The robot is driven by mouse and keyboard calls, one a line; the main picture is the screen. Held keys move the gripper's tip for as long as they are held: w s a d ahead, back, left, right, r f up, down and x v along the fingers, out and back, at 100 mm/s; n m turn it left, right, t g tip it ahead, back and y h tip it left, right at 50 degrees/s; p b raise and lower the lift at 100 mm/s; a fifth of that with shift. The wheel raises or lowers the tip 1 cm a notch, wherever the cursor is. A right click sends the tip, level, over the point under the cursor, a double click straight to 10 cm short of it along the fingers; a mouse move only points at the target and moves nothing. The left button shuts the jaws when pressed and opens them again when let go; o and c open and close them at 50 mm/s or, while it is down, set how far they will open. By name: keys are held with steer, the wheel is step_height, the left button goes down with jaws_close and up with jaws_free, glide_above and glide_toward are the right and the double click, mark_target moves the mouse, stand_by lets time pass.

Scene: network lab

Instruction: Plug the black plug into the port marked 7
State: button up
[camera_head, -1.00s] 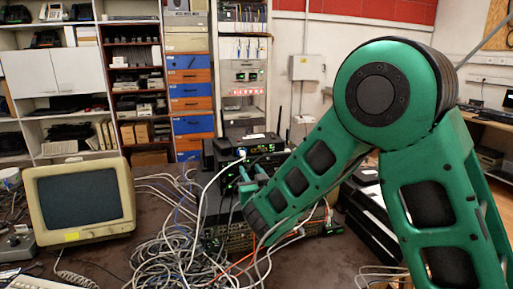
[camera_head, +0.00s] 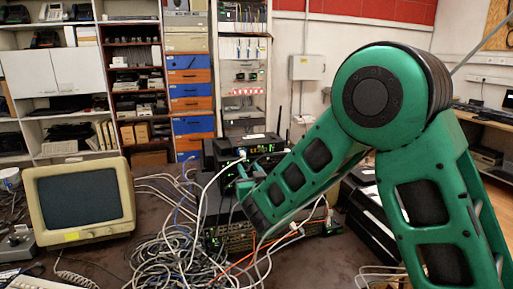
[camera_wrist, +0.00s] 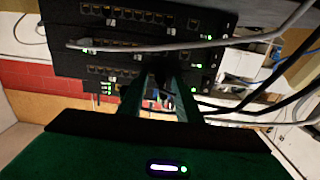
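My gripper (camera_wrist: 159,78) reaches up from the bottom of the wrist view, its two fingers on either side of a narrow gap. A dark shape, apparently the black plug (camera_wrist: 156,69), sits between the fingertips; its outline is hard to make out. The fingertips are close to the dark network switches (camera_wrist: 75,45), which carry rows of ports and small green lights. Port numbers, including 7, are too small to read. In the head view my gripper (camera_head: 243,183) is at the front of the stacked equipment (camera_head: 262,147), partly hidden by my arm.
A grey cable (camera_wrist: 150,47) crosses the switch front, and black cables (camera_wrist: 270,106) run to the right. A large tangle of cables (camera_head: 175,245) covers the table before the stack. An old monitor (camera_head: 80,203) stands at left.

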steer(key=shift+c, duration=0.5)
jaws_close()
steer(key=shift+s, duration=0.1)
steer(key=shift+v, duration=2.85)
steer(key=shift+d, duration=0.15)
steer(key=w+d, duration=0.6)
steer(key=d, duration=0.1)
steer(key=shift+w, duration=0.2)
